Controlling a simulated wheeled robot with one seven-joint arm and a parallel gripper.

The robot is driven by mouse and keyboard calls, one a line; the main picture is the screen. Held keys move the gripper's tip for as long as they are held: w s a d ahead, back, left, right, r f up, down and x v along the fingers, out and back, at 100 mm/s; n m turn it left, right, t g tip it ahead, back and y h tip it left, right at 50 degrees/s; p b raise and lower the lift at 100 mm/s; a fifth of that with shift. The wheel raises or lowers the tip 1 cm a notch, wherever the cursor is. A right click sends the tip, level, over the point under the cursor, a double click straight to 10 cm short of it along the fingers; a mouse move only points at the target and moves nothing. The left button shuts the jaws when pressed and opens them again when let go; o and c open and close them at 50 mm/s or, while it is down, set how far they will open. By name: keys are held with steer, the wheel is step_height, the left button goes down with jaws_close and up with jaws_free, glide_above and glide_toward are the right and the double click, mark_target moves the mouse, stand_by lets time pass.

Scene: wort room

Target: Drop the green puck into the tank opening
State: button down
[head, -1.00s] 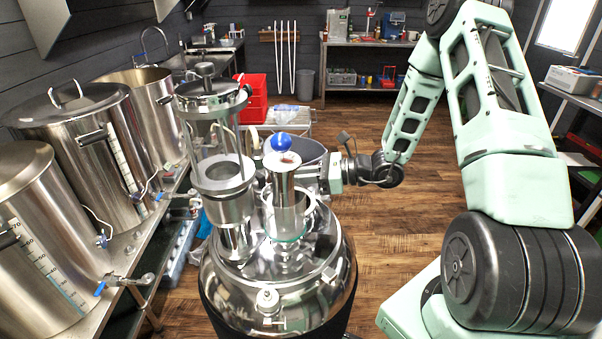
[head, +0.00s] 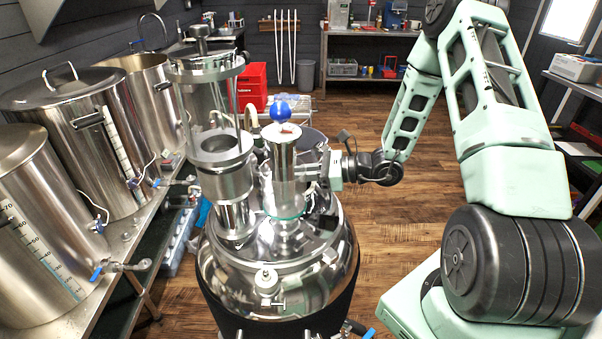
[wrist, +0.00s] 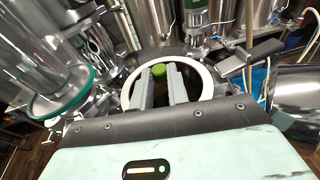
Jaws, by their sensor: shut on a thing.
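The tank (head: 262,295) is a shiny steel vessel with a domed lid, at the middle of the head view. My gripper (head: 316,182) is beside the steel column (head: 283,165) on the lid, and its fingertips are largely hidden there. In the wrist view, the green puck (wrist: 158,70) is between the two grey fingers of my gripper (wrist: 157,84), which are shut on it. Behind them a white ring (wrist: 207,80) surrounds a dark opening. How high the puck is over that ring I cannot tell. The puck is hidden in the head view.
A glass-and-steel cylinder (head: 205,95) stands on the lid, left of the column, close to my gripper. Large steel pots (head: 85,130) line a bench at left. A red crate (head: 252,85) stands behind. The wooden floor (head: 400,250) at right is mostly clear.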

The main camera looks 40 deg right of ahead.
steer(key=c, duration=1.3)
jaws_free()
steer(key=b+v, duration=0.4)
steer(key=v, duration=1.3)
steer(key=shift+s+d, duration=0.1)
steer(key=shift+d, duration=0.1)
